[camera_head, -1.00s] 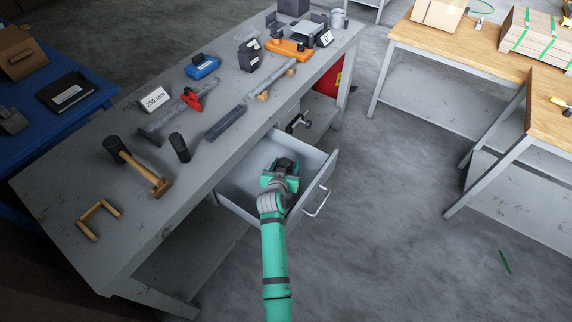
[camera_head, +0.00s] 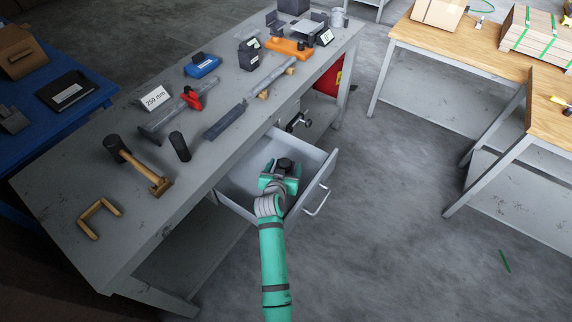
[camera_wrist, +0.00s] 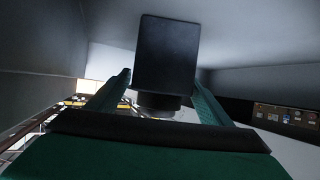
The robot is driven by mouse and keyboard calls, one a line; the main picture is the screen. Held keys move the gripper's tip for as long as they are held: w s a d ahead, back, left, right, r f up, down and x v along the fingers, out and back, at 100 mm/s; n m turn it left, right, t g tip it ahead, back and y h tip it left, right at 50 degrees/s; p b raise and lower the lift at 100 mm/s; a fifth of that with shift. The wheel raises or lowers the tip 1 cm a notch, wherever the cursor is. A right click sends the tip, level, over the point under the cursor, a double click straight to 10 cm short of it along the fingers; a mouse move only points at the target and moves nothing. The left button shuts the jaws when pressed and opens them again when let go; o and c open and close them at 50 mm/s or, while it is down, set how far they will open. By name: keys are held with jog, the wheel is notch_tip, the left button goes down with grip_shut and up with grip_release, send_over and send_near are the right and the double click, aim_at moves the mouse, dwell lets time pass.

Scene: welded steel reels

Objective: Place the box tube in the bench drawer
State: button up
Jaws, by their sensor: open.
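The bench drawer (camera_head: 236,212) is pulled open at the front of the grey bench. My gripper (camera_head: 280,178) is down inside it, near its middle, with jaws open. In the wrist view the two green fingers (camera_wrist: 158,92) stand apart, with a dark square block (camera_wrist: 167,50) and a dark round part below it between them; I cannot tell what it is or whether the fingers touch it. A long dark grey bar (camera_head: 225,121) lies on the bench behind the drawer; I cannot tell whether it is the box tube. The arm hides part of the drawer floor.
On the bench (camera_head: 75,178) are a mallet (camera_head: 136,165), a black cylinder (camera_head: 180,147), a wooden frame (camera_head: 99,217), a sign (camera_head: 155,97) and a bar on wooden blocks (camera_head: 271,82). The drawer handle (camera_head: 317,201) sticks out over clear floor on the right.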

jog(key=v, duration=0.5)
jog(key=shift+w+r, duration=0.15)
dwell(0.3)
